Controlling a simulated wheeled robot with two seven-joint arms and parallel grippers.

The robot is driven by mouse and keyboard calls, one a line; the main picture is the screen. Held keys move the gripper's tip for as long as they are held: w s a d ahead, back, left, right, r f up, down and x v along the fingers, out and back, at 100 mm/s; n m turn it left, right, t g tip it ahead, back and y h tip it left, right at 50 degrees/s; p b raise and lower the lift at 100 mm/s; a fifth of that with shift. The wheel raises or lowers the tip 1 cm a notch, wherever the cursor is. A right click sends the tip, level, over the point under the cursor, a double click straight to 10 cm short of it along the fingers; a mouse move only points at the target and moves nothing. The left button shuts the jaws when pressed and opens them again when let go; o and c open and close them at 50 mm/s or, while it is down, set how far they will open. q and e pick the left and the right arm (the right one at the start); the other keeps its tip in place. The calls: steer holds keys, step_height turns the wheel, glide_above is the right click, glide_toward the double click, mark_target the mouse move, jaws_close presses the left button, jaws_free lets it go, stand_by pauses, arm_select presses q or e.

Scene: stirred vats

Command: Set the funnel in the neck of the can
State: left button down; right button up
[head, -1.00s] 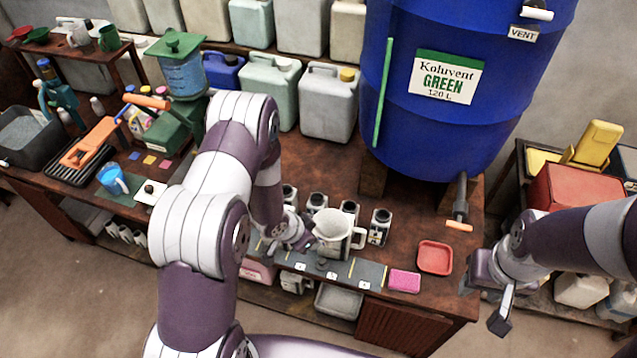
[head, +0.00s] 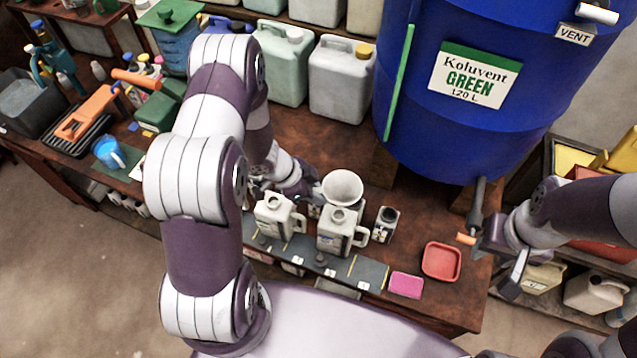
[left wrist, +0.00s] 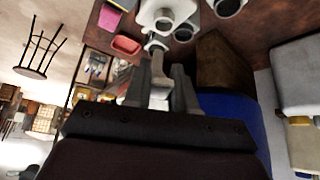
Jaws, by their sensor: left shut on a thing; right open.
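The pale funnel (head: 343,187) is wide end up in the head view. My left gripper (head: 312,188) is shut on it from the left. Two white cans with handles stand below: one (head: 340,236) just in front of and under the funnel, the other (head: 277,220) to its left. The right can's neck shows, and the funnel's lower end is hidden behind it. In the left wrist view my left gripper (left wrist: 160,85) is shut, and a white can (left wrist: 166,14) shows beyond the fingers. My right gripper (head: 495,262) is open and empty near the drum's tap.
The blue drum (head: 440,130) stands behind on blocks, with its orange tap handle (head: 465,239) close to my right gripper. A dark-topped jar (head: 386,224) is right of the cans. A red tray (head: 441,261) and pink sponge (head: 406,285) lie near the front edge.

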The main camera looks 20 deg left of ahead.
arm_select(q)
step_height(320, 180, down, 9)
steer(key=b, duration=0.7)
steer(key=shift+f+b, duration=0.2)
steer(key=shift+b, duration=0.15)
arm_select(e)
step_height(320, 180, down, 8)
steer(key=shift+a, duration=0.1)
arm_select(q)
steer(key=shift+a+p, duration=0.1)
steer(key=shift+p, duration=0.25)
arm_select(e)
steer(key=shift+r, duration=0.25)
arm_select(q)
steer(key=shift+f, duration=0.35)
arm_select(e)
steer(key=shift+f, duration=0.25)
arm_select(q)
steer(key=c, duration=0.8)
jaws_free()
steer(key=shift+c, duration=0.2)
